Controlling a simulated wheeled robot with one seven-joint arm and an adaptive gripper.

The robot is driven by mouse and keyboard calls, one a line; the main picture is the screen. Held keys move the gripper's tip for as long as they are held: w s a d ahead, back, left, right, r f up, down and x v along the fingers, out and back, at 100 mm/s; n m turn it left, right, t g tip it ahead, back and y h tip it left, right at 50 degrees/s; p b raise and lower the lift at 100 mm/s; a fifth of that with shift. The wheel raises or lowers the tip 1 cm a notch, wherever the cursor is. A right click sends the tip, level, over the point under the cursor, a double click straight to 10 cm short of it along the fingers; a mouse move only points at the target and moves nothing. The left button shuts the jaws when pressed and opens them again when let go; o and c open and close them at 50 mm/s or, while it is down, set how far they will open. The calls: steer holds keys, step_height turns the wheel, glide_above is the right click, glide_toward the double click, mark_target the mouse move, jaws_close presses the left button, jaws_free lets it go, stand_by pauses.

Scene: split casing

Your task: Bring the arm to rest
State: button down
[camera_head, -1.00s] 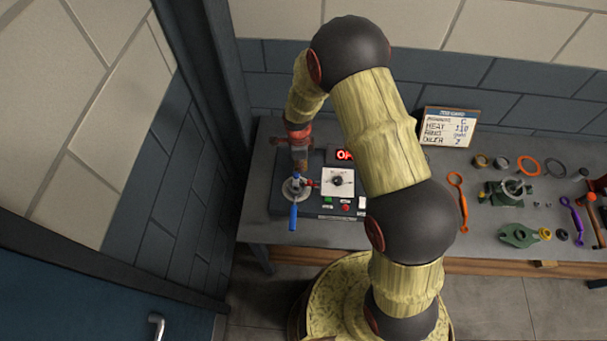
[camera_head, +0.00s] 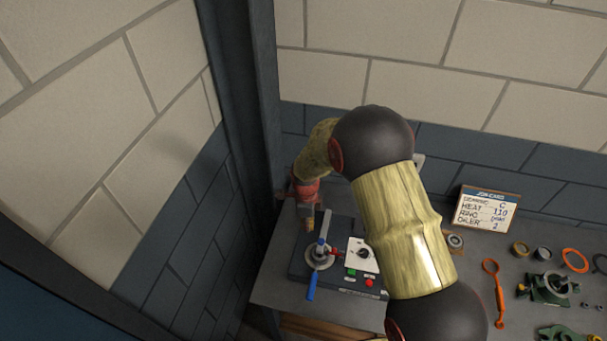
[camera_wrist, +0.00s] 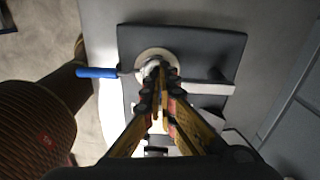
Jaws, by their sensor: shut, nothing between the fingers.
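My arm bends down over the bench at its left end. My gripper (camera_head: 309,222) points down behind the round metal fixture with the blue-handled lever (camera_head: 318,258) on the dark device plate. In the wrist view my gripper (camera_wrist: 160,78) has its fingers together with nothing between them. Its tips appear over the fixture (camera_wrist: 150,58), whose blue handle (camera_wrist: 97,72) points left. I cannot tell the height of the tips above it.
The dark plate (camera_head: 300,271) carries a white dial panel (camera_head: 361,254) and green and red buttons. A job card (camera_head: 487,207) stands at the back. Rings (camera_head: 575,260), an orange tool (camera_head: 495,290) and a green part (camera_head: 552,288) lie right. Walls close off the left and back.

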steer(key=s+d+r+n+t+b, duration=0.2)
steer(key=s+n+b, duration=0.4)
steer(key=s+b, duration=0.3)
steer(key=s+d+r+n+t+b, duration=0.2)
steer(key=s+d+r+n+b, duration=0.3)
steer(key=s+d+n+b, duration=0.2)
steer(key=s+d+r+n+t+b, duration=0.2)
steer(key=s+d+r+n+b, duration=0.2)
steer(key=s+n+b, duration=0.3)
steer(key=s+b, duration=0.3)
steer(key=shift+s+d+b, duration=0.3)
steer(key=shift+s+b, duration=0.05)
steer(key=shift+s, duration=0.05)
